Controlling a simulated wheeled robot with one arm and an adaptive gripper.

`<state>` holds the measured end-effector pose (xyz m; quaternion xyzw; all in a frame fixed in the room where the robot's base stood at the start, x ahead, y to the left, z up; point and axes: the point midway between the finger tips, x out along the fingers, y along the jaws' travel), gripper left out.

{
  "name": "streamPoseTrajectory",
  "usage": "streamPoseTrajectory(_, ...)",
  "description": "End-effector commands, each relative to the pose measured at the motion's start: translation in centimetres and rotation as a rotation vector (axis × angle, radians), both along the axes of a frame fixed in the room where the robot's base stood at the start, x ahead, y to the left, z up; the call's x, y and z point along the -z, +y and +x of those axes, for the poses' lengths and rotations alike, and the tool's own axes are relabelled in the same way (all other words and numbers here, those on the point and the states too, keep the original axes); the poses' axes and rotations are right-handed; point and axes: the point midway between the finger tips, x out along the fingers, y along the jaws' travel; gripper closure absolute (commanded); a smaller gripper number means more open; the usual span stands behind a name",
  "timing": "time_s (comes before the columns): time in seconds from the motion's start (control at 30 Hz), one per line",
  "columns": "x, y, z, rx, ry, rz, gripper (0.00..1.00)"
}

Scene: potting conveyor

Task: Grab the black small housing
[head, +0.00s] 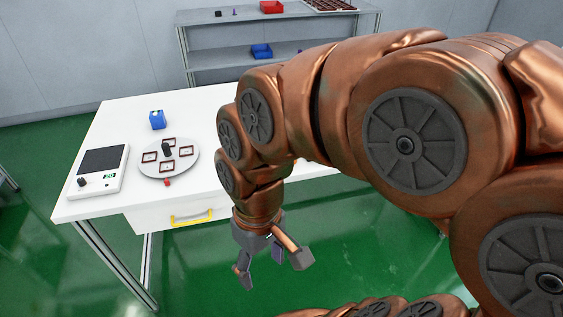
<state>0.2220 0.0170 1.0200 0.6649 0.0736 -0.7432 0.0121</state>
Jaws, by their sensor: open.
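Several small black things show in the head view, and I cannot tell for sure which is the small housing. One black piece (82,183) sits on the front left of a white device with a dark panel. Another black upright piece (166,147) stands at the middle of the round grey plate. A third dark piece (218,13) lies on the top of the back shelf. My gripper (273,268) is open and empty, pointing down in front of the table's front edge, over the green floor. It is apart from all these pieces.
The white table (120,118) holds the white device (119,163), the round plate (188,176) with brown-framed parts, and a blue bin (157,120). A drawer with a yellow handle (191,218) is below. The shelf (205,72) holds red and blue bins. My arm hides the table's right side.

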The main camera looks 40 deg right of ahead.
Motion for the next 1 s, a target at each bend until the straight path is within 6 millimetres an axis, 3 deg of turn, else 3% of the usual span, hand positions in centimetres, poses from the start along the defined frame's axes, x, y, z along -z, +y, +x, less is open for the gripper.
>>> streamPoseTrajectory(0.03, 1.4, 0.7, 1.8, -0.045, -0.028, 0.053, 0.30)
streamPoseTrajectory(0.2, 2.3, 2.0, 9.4, -0.233, -0.190, 0.257, 0.30)
streamPoseTrajectory(0.37, 2.4, 0.0, 16.6, -0.355, -0.404, 0.413, 0.30)
streamPoseTrajectory(0.47, 2.7, -3.2, 20.7, -0.397, -0.559, 0.474, 0.30)
streamPoseTrajectory(0.57, 3.5, -7.9, 24.3, -0.415, -0.726, 0.502, 0.30)
streamPoseTrajectory(0.7, 5.4, -16.2, 27.6, -0.402, -0.938, 0.479, 0.30)
streamPoseTrajectory(0.9, 8.5, -25.9, 28.7, -0.361, -1.128, 0.393, 0.30)
streamPoseTrajectory(1.0, 9.4, -28.4, 28.6, -0.350, -1.168, 0.362, 0.30)
